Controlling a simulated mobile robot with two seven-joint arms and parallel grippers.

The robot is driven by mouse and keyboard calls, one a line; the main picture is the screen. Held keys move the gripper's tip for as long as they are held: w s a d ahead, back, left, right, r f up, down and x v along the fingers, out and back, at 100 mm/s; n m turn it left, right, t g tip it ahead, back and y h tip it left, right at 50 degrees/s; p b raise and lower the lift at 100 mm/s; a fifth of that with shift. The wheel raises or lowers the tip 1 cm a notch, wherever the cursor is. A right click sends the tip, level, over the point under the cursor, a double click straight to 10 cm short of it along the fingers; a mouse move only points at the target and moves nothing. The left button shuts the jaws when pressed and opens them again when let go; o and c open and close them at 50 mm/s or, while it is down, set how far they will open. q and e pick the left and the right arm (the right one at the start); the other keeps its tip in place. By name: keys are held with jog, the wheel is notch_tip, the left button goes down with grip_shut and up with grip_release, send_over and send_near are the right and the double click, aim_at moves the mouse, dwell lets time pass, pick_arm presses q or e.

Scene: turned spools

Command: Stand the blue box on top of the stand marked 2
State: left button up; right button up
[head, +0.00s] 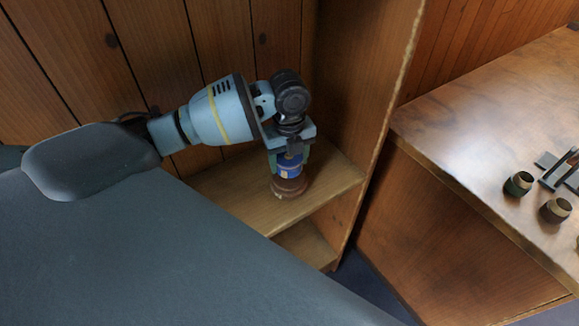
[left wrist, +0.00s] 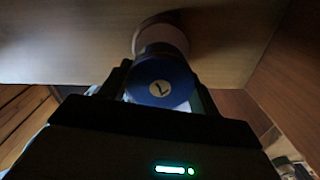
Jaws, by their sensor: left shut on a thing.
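My left gripper (head: 290,160) points down in the shelf unit and is shut on the blue box (head: 290,169), a small round blue piece. In the left wrist view the blue box (left wrist: 158,92) shows its round end between the fingers, with a pale round label whose mark I cannot read surely. Directly below it is a brown round spool-like stand (head: 289,188) on the shelf board; it also shows in the left wrist view (left wrist: 161,35). I see no number on this stand. I cannot tell whether box and stand touch. My right gripper is not in view.
The wooden shelf board (head: 232,199) has bare room left of the stand. A side panel (head: 358,80) rises close on the right. A separate wooden table (head: 460,120) at the right holds small dark cups (head: 556,210) and dark bracket-like pieces.

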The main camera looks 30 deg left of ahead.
aim_at(289, 168)
pick_arm(q)
jog(key=shift+w+f, duration=0.1)
jog(key=shift+f, duration=1.65)
jog(key=shift+f, duration=0.2)
jog(key=o, duration=1)
notch_tip(289, 168, up, 12)
jog(key=shift+r+p, duration=0.2)
jog(key=shift+p, duration=0.2)
